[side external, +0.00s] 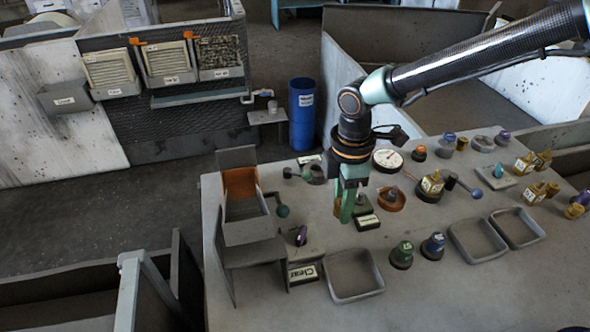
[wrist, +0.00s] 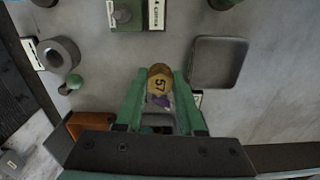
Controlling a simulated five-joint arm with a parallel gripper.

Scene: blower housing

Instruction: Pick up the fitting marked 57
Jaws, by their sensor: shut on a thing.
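The fitting marked 57 (wrist: 159,80) is a tan, rounded piece with a dark number on its face, seen in the wrist view. It sits between the tips of the two green fingers of my gripper (wrist: 160,82), which are shut on it. A small purple part (wrist: 161,101) shows just below it; I cannot tell whether it belongs to the fitting.
An empty grey tray (side external: 354,276) stands at the table's front, also seen in the wrist view (wrist: 219,62). An upright-walled holder (side external: 241,207) stands left of my gripper. Several fittings, more trays (side external: 478,240) and a dial (side external: 387,160) lie to the right.

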